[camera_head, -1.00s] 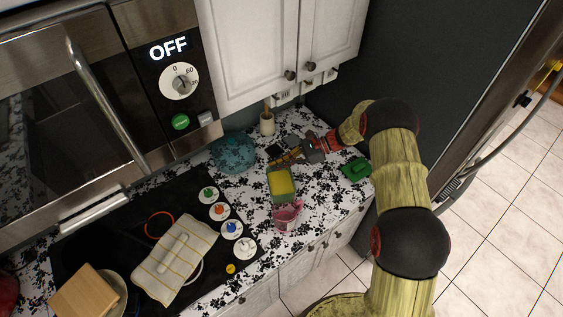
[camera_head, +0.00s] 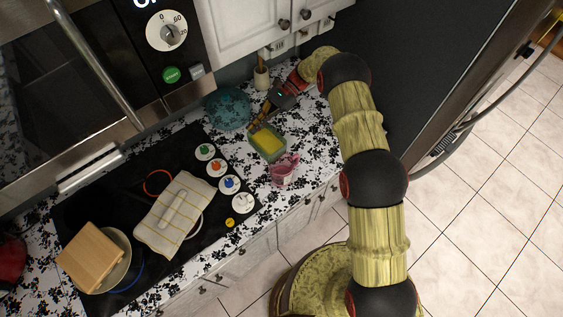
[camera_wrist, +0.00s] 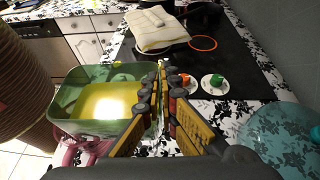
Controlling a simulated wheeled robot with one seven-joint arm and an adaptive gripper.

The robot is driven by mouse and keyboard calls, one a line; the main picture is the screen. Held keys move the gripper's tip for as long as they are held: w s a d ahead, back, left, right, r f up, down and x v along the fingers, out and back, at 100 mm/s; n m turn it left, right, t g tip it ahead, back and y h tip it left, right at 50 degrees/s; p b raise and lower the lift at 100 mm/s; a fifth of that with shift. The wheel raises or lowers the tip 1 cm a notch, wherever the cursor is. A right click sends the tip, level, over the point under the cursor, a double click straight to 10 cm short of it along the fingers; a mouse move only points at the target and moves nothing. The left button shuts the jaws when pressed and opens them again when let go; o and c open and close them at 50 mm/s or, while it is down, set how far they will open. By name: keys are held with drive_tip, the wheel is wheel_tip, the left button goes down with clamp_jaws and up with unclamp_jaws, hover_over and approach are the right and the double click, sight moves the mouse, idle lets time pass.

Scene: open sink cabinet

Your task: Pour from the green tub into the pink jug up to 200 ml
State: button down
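The green tub (camera_head: 281,144), a see-through box with yellow contents, is beside the pink jug, up and left of it in the head view. In the wrist view the tub (camera_wrist: 65,100) fills the left side. My gripper (camera_head: 256,122) is at the tub's far-left side. The pink jug (camera_head: 284,172) stands upright near the counter's front edge. In the wrist view the jug (camera_wrist: 70,153) is partly hidden behind the tub. Its level marks cannot be read.
A blue-green see-through bowl (camera_head: 228,108) stands left of my gripper. The black hob (camera_head: 120,200) with several knobs lies left, bearing a folded cloth (camera_head: 175,213) and a pan with a wooden board (camera_head: 92,256). A utensil pot (camera_head: 261,77) stands by the wall.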

sight(264, 144)
drive_tip(key=shift+r, duration=0.15)
drive_tip(key=shift+s+d+r+n+t, duration=0.15)
drive_tip(key=shift+r+n, duration=0.2)
drive_tip(key=shift+r, duration=0.2)
drive_tip(key=shift+s+a+r+n+t, duration=0.15)
drive_tip(key=shift+r+n, duration=0.2)
drive_tip(key=shift+r, duration=0.2)
drive_tip(key=shift+s+d+r+n+t+y, duration=0.15)
drive_tip(key=shift+d+r+n+y, duration=0.15)
drive_tip(key=shift+r, duration=0.2)
drive_tip(key=shift+s+d+r+n+t+y, duration=0.1)
drive_tip(key=shift+s+r+n+t+y, duration=0.1)
drive_tip(key=shift+r+n, duration=0.3)
drive_tip(key=shift+s+d+r+n+t+y, duration=0.2)
drive_tip(key=shift+r+n, duration=0.1)
drive_tip(key=shift+r, duration=0.2)
drive_tip(key=shift+r, duration=0.35)
drive_tip(key=shift+s+d+r+n+t+y, duration=0.2)
drive_tip(key=shift+s+d+r+n, duration=0.1)
drive_tip(key=shift+r+n, duration=0.1)
drive_tip(key=shift+s+d+r+n+t+y, duration=0.15)
drive_tip(key=shift+s+r+n+y, duration=0.1)
drive_tip(key=shift+r+n, duration=0.15)
idle(1.1)
drive_tip(key=shift+s+d+n+y, duration=0.25)
drive_tip(key=shift+s+d+n, duration=0.1)
drive_tip(key=shift+s+n, duration=0.15)
idle(2.5)
